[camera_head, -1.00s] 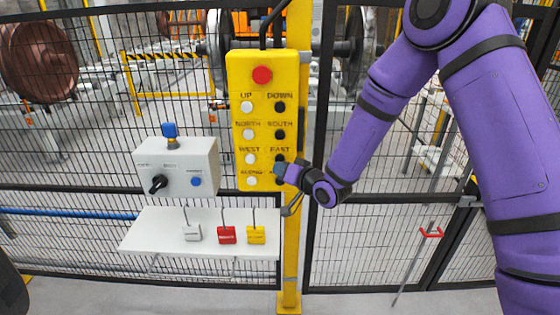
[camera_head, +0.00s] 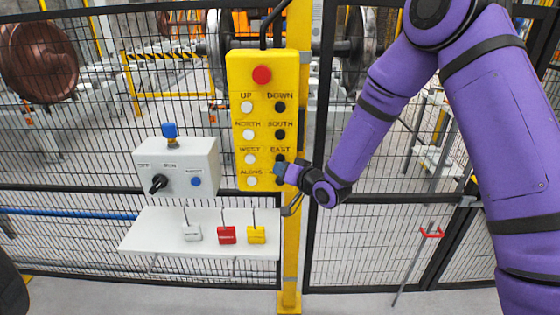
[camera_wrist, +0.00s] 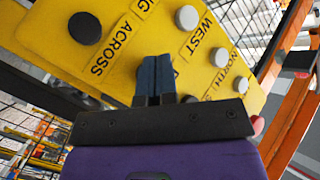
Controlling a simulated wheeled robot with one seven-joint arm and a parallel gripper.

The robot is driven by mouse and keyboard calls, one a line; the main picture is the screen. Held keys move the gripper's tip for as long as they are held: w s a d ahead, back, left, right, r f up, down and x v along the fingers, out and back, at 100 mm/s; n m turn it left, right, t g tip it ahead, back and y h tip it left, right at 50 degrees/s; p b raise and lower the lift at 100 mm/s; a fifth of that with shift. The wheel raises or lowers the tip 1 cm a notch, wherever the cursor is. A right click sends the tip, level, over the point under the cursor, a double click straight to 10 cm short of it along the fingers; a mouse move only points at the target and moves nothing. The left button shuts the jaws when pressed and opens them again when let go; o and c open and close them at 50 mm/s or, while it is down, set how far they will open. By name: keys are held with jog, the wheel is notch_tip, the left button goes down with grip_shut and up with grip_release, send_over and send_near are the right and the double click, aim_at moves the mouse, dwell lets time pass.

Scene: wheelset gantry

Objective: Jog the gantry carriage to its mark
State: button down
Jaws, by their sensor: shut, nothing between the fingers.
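A yellow pendant (camera_head: 265,120) hangs on a yellow post, with a red button at the top and two columns of buttons, white on the left and black on the right. Labels read UP, DOWN, NORTH, SOUTH, WEST, EAST and ALONG. My gripper (camera_head: 279,170) is shut and empty at the lower right of the pendant, just below the EAST button. In the wrist view, my fingertips (camera_wrist: 156,75) are against or just in front of the panel, between the ACROSS and WEST labels; contact is unclear. The black button by ACROSS (camera_wrist: 84,28) is uncovered there. I cannot identify the carriage or its mark.
A grey control box (camera_head: 178,168) with a black knob and blue buttons stands left of the pendant. A white shelf (camera_head: 150,233) below carries white, red and yellow tags. Black mesh fencing stands behind, with wheelsets (camera_head: 38,62) beyond it.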

jog(key=shift+w, duration=0.1)
dwell(0.4)
jog(key=shift+w, duration=0.3)
jog(key=shift+w, duration=0.45)
dwell(1.5)
jog(key=shift+s, duration=0.15)
dwell(1.7)
jog(key=shift+s, duration=0.7)
jog(key=shift+s+a, duration=0.1)
jog(key=shift+s, duration=2.45)
